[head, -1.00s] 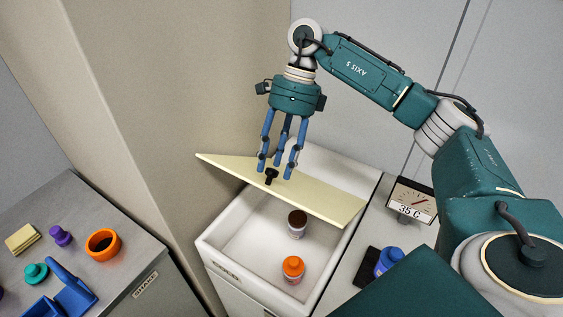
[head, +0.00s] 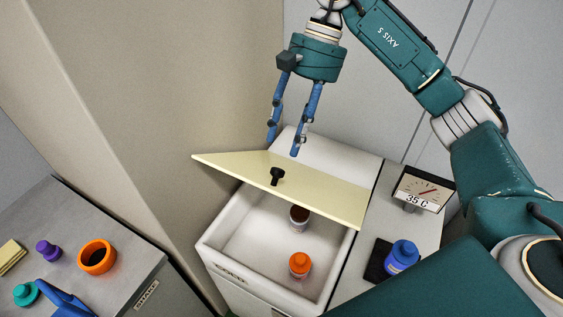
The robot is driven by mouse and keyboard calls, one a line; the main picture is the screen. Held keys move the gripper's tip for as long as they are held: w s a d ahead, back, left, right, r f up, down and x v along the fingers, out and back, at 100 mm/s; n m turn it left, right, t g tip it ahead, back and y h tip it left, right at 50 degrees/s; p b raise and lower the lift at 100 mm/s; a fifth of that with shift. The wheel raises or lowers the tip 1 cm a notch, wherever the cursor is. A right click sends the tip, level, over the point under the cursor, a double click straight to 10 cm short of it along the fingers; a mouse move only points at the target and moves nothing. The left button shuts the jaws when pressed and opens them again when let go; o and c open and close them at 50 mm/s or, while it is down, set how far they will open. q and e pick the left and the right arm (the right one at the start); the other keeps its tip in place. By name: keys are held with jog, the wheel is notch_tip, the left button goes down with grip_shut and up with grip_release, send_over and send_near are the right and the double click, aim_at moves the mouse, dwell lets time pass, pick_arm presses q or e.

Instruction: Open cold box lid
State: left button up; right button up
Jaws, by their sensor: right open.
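The cold box (head: 222,250) is a white bin with COLD on its front. Its pale yellow lid (head: 325,197) is tilted up toward the back, so the front of the box is uncovered. A black knob (head: 277,176) stands on the lid. Inside the box are an orange-capped bottle (head: 300,264) and a brown-capped bottle (head: 299,216), partly covered by the lid's edge. My right gripper (head: 284,146) is open and empty above the lid's back part, apart from the knob.
A gauge reading 35 C (head: 424,191) and a blue bottle on a black pad (head: 402,256) stand right of the box. A bench at left holds an orange ring-shaped cup (head: 97,257), a purple item (head: 48,250) and a teal item (head: 26,293). A beige wall rises behind.

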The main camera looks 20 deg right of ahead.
aim_at(278, 169)
jog(key=p+x, duration=0.2)
jog(key=x, duration=0.4)
jog(key=shift+x, duration=0.8)
pick_arm(q)
jog(key=w+r, duration=0.2)
jog(key=r, duration=0.1)
jog(key=shift+d, duration=0.1)
pick_arm(e)
jog(key=shift+w, duration=0.1)
pick_arm(q)
jog(key=shift+s, duration=0.1)
pick_arm(e)
jog(key=shift+c, duration=0.8)
pick_arm(q)
jog(key=shift+s, duration=0.35)
pick_arm(e)
grip_shut()
